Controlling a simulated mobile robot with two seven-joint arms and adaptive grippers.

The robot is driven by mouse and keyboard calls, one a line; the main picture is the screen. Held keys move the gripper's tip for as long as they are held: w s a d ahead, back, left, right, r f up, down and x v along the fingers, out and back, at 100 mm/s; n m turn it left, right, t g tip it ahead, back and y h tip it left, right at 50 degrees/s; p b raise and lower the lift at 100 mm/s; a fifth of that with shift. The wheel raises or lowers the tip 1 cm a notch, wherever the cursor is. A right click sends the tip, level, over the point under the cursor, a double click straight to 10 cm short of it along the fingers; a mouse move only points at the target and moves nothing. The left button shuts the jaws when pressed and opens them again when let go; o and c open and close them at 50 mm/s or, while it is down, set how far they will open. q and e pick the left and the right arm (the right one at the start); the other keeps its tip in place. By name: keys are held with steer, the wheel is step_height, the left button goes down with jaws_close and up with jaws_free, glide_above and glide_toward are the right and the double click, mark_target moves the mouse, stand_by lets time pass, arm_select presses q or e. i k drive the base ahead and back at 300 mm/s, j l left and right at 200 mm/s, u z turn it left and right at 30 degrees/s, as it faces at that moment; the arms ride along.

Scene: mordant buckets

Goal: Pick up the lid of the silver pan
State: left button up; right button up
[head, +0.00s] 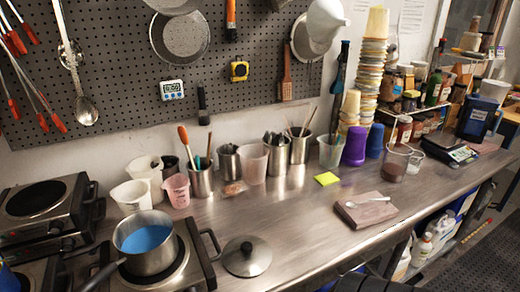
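The silver pan (147,262) stands on a hot plate at the lower left, holds blue liquid and is uncovered. Its dark handle points toward the lower left. The lid (240,268) is a round silver disc with a dark knob (247,247) on top. It lies flat, knob up, on the steel counter just right of the hot plate, apart from the pan. Neither of my grippers can be made out in the head view, and nothing is touching the lid.
The hot plate (198,268) with a side handle stands close left of the lid. White pitchers, a pink cup (177,192) and steel utensil pots stand behind. A brown block (365,212) with a spoon lies to the right. The counter (300,235) between lid and block is clear.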

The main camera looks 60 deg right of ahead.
mark_target(245, 256)
steer(key=z, duration=0.5)
steer(key=l+z, duration=0.15)
steer(key=z, duration=0.3)
steer(key=l+z, duration=0.1)
steer(key=z, duration=0.4)
